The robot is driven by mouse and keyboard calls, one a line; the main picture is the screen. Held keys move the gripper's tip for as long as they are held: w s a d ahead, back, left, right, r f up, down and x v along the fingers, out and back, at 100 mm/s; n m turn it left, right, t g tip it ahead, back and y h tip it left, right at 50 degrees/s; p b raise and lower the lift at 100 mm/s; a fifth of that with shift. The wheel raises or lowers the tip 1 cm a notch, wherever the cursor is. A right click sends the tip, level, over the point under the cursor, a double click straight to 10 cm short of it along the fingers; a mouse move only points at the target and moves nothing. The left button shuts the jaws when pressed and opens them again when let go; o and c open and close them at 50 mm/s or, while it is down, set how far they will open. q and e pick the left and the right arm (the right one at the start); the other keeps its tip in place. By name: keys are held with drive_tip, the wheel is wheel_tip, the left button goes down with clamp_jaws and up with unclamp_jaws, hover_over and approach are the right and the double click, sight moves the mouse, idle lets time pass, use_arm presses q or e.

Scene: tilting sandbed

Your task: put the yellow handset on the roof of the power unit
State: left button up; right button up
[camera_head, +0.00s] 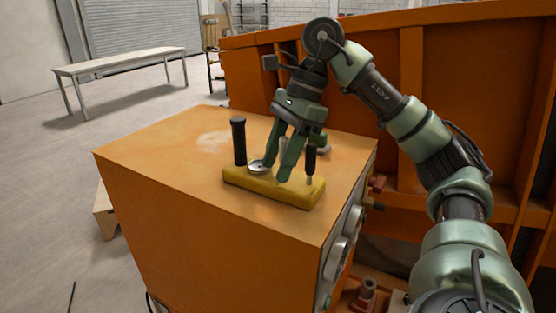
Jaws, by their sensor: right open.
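The yellow handset (262,189) lies flat on the orange top of the power unit (165,155). It carries a black stick (238,140) at its left, a darker lever (310,165) near its right end and a round silver part (257,167). My right gripper (274,173) points down just above the handset, with its green fingers parted. The fingertips overlap the handset's back edge in the picture; I cannot tell if they touch it. Nothing shows held between them. My left gripper is out of the picture.
A large orange steel structure (455,75) stands close behind and right of the power unit. Gauges and fittings (341,257) stick out of the unit's right face. A white bench (120,62) stands far left. The left part of the roof is clear.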

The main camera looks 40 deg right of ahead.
drive_tip(key=p+v, duration=0.3)
drive_tip(key=v, duration=0.3)
drive_tip(key=shift+r, duration=0.35)
drive_tip(key=shift+s+d+r+p, duration=0.15)
drive_tip(key=shift+d+r+p, duration=0.25)
drive_tip(key=shift+p, duration=0.25)
drive_tip(key=shift+a, duration=0.1)
